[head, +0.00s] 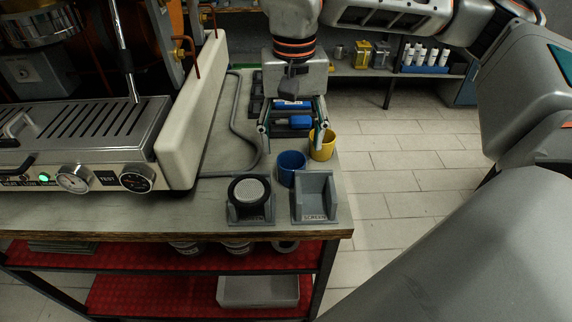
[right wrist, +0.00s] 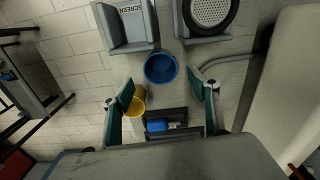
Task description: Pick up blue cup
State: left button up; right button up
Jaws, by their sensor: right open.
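The blue cup (head: 291,168) stands upright on the table behind the grey holders. It also shows in the right wrist view (right wrist: 160,68), a little beyond my fingertips and between their lines. My right gripper (head: 292,138) is open and empty, pointing down behind the blue cup. In the right wrist view its two fingers (right wrist: 164,94) are spread wide. A yellow cup (head: 322,146) stands just right of and behind the blue cup, beside the right finger; part of it is hidden by that finger in the right wrist view (right wrist: 137,101). My left gripper is not in view.
A grey holder marked SCREEN (head: 316,208) and another holder with a round screen (head: 250,190) stand in front of the cup. A large machine (head: 90,130) fills the left. A black tray with blue items (head: 293,122) lies behind. The table's right edge is close to the cups.

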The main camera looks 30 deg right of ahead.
aim_at(291, 162)
jog(key=shift+s+f, duration=0.15)
jog(key=shift+f, duration=0.4)
notch_tip(291, 162, down, 5)
jog(key=shift+a, duration=0.15)
jog(key=c, duration=1.2)
